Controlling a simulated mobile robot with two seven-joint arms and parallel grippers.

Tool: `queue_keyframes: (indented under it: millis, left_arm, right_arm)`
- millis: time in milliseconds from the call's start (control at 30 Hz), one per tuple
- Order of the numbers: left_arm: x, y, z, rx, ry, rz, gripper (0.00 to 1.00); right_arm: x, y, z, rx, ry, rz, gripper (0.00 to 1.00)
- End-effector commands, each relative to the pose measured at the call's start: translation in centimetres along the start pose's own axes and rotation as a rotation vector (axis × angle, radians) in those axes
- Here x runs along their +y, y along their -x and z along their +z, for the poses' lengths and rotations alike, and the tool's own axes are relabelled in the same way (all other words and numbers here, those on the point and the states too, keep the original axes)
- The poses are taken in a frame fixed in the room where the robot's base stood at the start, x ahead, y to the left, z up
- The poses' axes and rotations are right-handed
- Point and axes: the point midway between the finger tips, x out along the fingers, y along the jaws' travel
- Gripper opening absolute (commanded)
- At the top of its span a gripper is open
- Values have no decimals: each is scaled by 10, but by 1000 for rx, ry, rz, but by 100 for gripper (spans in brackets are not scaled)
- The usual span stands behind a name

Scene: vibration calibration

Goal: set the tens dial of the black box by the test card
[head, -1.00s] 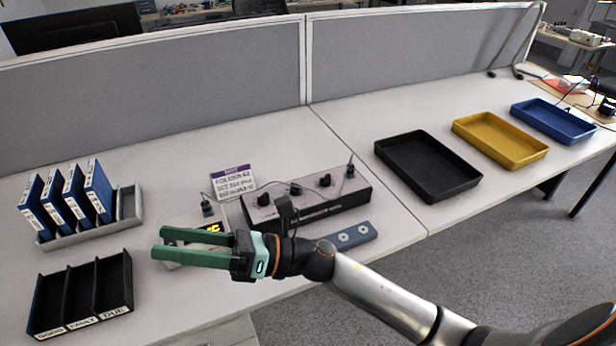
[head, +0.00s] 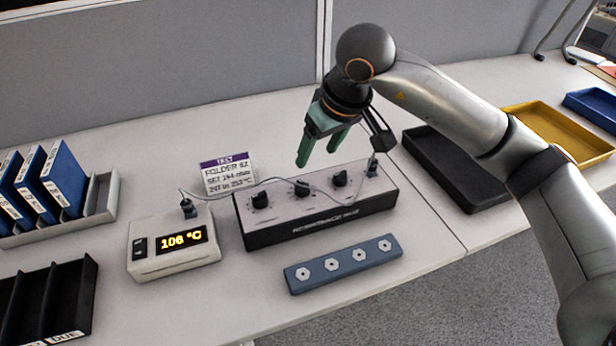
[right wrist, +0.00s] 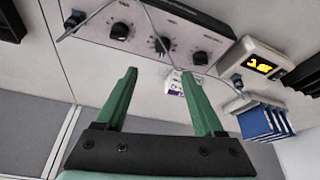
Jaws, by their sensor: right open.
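The black box (head: 318,216) has a grey top with three black knobs in a row: a left knob (head: 260,199), a middle knob (head: 302,187) and a right knob (head: 340,178). Their labels are too small to read. The test card (head: 229,176) stands behind the box's left end; its line seems to read "SET 264 ohm", but this is blurred. My right gripper (head: 318,157) is open and empty above the back of the box, near the middle knob. In the right wrist view, the middle knob (right wrist: 162,45) lies just beyond the gap between the fingertips (right wrist: 159,73). My left gripper is out of view.
A meter (head: 172,246) reading about 106 °C stands left of the box, with a cable running to the box. A blue-grey strip (head: 343,266) with hex sockets lies in front. Folders (head: 62,180) stand at left. A black tray (head: 425,150) is partly behind my arm.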

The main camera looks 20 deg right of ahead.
Motion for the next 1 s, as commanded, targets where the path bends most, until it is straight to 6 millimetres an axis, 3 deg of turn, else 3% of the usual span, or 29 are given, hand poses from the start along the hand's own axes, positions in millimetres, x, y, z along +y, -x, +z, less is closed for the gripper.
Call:
queue_keyframes:
  millis: [500, 700, 1000]
  left_arm:
    - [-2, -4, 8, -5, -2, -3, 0]
    - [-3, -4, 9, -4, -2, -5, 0]
    - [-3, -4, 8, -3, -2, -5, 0]
  right_arm:
    - [-3, -97, 2, -5, -2, -8, 70]
    - [-4, -116, 1, -3, -1, -8, 70]
    - [-3, -119, 1, -2, -2, -8, 70]
